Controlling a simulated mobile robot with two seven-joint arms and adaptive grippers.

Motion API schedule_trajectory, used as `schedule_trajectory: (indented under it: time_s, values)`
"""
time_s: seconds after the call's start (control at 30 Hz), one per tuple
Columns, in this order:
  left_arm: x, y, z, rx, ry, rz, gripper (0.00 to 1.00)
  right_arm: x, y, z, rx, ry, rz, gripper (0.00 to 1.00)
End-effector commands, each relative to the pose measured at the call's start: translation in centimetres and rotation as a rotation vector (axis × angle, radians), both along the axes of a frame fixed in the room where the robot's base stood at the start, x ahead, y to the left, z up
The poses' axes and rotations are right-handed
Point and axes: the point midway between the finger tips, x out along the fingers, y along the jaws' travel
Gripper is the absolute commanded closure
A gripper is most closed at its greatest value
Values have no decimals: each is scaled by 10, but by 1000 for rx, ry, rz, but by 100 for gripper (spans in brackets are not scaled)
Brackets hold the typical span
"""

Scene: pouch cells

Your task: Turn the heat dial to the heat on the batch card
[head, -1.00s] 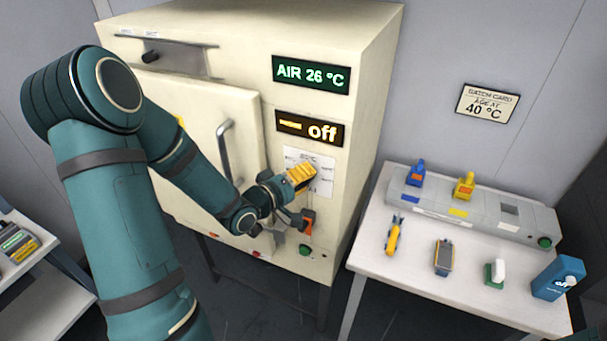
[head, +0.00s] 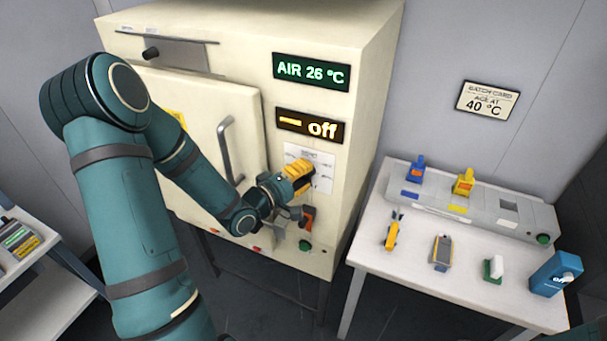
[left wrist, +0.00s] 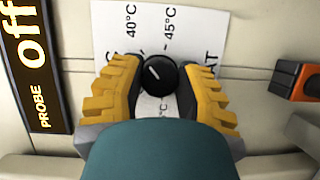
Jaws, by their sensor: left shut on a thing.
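The heat dial (left wrist: 158,75) is a small black round knob with a white pointer line, on a white printed scale (left wrist: 215,25). The scale shows 40 °C at the upper left and 45 °C at the upper right in the left wrist view; the pointer slants to the upper left. My left gripper (left wrist: 158,72), with yellow ribbed fingers, is shut on the dial. In the head view this gripper (head: 299,179) covers the dial in front of the oven (head: 345,150). The batch card (head: 487,102) on the wall reads "AGE AT 40 °C". My right gripper is out of view.
The oven's air display (head: 311,73) reads 26 °C. The amber probe display (head: 310,126) reads off. An orange-and-black switch (head: 308,217) sits just below my gripper. The door handle (head: 230,150) is to its left. A table (head: 405,275) with several items stands at right.

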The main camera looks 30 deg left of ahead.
Motion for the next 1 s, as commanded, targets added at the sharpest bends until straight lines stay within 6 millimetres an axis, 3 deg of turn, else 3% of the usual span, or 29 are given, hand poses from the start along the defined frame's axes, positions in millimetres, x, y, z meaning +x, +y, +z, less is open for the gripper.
schedule_trajectory:
  time_s: [0.03,0.07,0.13,0.53,1.0]
  values:
    - [0,-1,1,1,-1,-2,100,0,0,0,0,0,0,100]
    - [0,-1,1,1,-1,-2,56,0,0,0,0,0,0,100]
    - [0,-1,0,1,-1,-2,32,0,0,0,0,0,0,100]
    - [-5,1,0,1,1,0,32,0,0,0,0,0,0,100]
    - [-67,16,2,2,0,0,32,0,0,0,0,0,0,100]
